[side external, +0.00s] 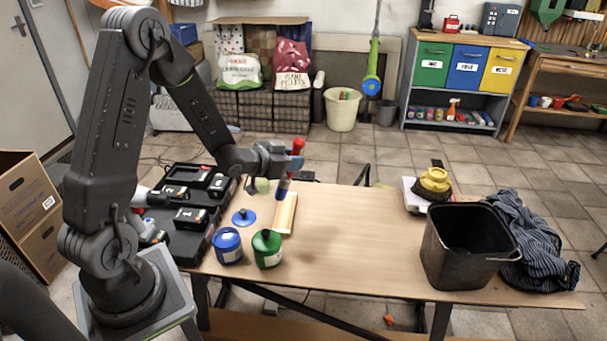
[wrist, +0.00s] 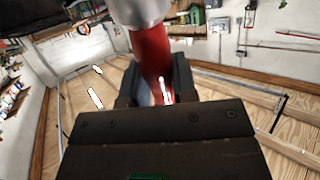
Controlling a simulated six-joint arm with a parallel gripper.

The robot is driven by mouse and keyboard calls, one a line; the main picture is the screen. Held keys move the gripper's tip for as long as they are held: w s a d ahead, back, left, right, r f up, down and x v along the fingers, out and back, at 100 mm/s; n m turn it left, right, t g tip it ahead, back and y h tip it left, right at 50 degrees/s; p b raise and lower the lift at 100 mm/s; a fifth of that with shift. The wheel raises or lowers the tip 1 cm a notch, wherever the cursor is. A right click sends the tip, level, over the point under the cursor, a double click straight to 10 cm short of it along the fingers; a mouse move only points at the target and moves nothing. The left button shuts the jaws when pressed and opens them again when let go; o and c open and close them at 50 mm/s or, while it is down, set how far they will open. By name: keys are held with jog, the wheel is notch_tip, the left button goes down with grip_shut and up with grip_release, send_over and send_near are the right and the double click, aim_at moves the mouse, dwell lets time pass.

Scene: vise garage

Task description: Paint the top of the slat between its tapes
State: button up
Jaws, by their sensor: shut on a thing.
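My gripper (side external: 288,161) is shut on a paint brush with a red handle (side external: 297,147). The handle also shows between the fingers in the wrist view (wrist: 150,50). The brush hangs down, slightly tilted, with its dark blue lower end (side external: 282,188) by the far end of the pale slat (side external: 286,213). I cannot tell whether it touches the slat. The slat lies on the wooden table; its tapes are too small to make out. An open blue can (side external: 228,246) and a green can (side external: 266,249) stand in front of and left of the slat.
A blue lid (side external: 243,217) lies left of the slat. Black tool cases (side external: 185,220) fill the table's left end. A black bucket (side external: 466,250), a striped cloth (side external: 520,240) and a yellow object (side external: 435,180) occupy the right. The table's middle is clear.

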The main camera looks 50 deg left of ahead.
aim_at(292, 174)
jog(key=shift+a+f, duration=0.2)
jog(key=shift+f, duration=2.25)
